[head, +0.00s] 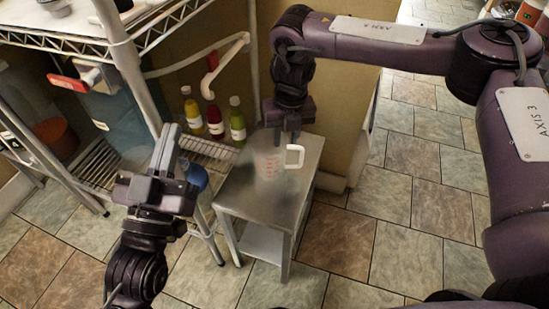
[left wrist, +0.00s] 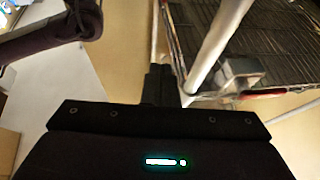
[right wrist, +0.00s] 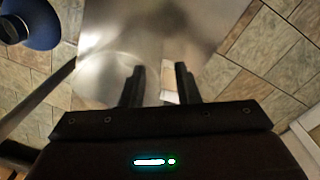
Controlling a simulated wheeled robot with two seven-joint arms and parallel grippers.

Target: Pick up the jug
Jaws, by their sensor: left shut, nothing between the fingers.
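The jug (head: 267,166) is clear with red markings and a white handle (head: 294,157). It stands on the small metal table (head: 233,197). My right gripper (head: 286,138) points down just above the jug, close to the handle. In the right wrist view its fingers (right wrist: 158,82) are apart. The clear round jug (right wrist: 104,80) shows at their left, and part of the white handle (right wrist: 170,92) shows between them; I cannot tell whether they touch it. My left gripper (head: 168,143) is shut and empty, left of the table; it also shows in the left wrist view (left wrist: 160,82).
A wire shelf (head: 205,149) with several bottles (head: 237,122) stands behind the table. A shelf post (head: 130,70) and a blue bucket (head: 115,118) with a red-handled part are at the left. A blue round thing (head: 197,177) is beside my left gripper. Tiled floor at the right is clear.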

